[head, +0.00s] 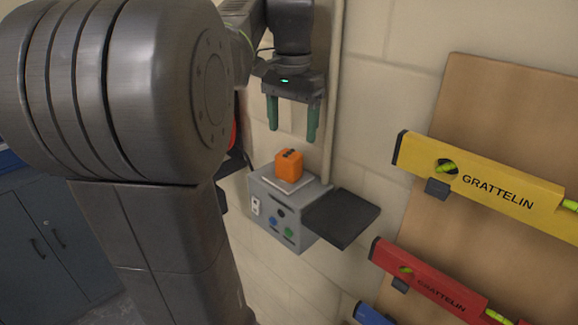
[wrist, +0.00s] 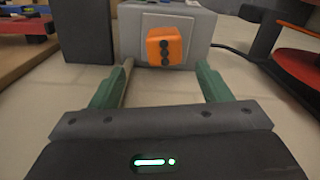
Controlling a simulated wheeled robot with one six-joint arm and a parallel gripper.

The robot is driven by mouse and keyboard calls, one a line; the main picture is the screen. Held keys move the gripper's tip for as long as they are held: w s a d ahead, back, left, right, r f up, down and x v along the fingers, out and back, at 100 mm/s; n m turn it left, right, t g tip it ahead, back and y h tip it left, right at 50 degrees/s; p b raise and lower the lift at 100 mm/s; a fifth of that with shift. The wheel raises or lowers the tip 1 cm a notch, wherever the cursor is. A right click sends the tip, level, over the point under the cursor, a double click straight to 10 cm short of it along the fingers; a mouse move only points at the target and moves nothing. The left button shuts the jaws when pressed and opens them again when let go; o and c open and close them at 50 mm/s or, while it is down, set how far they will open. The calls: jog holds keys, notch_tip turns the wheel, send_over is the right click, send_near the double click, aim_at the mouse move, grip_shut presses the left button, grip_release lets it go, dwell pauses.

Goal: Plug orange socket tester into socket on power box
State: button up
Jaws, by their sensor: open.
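The orange socket tester (head: 289,164) is a small orange block with black marks on its top. It sits on a light plate on top of the grey power box (head: 262,206), which is fixed to the wall. My gripper (head: 291,136) is open and empty, pointing down above the tester and apart from it. In the wrist view the tester (wrist: 165,46) shows between and beyond the green fingers (wrist: 163,80), with the power box (wrist: 203,28) behind it. Whether the tester's pins are in a socket is hidden.
A dark flap or shelf (head: 341,217) juts out right of the box. Yellow (head: 480,178) and red (head: 435,283) spirit levels hang on a wooden board (head: 500,110) at right. A pipe (head: 334,90) runs down the wall behind my gripper. A grey cabinet (head: 45,240) stands lower left.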

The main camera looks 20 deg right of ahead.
aim_at(289, 153)
jog(key=shift+f, duration=2.3)
jog(key=f, duration=0.5)
jog(key=shift+w+a+f+p, duration=0.1)
jog(key=shift+w+a+p, duration=0.1)
jog(key=shift+a+p, duration=0.1)
jog(key=c, duration=1.1)
notch_tip(289, 153, up, 10)
jog(key=shift+r, duration=0.1)
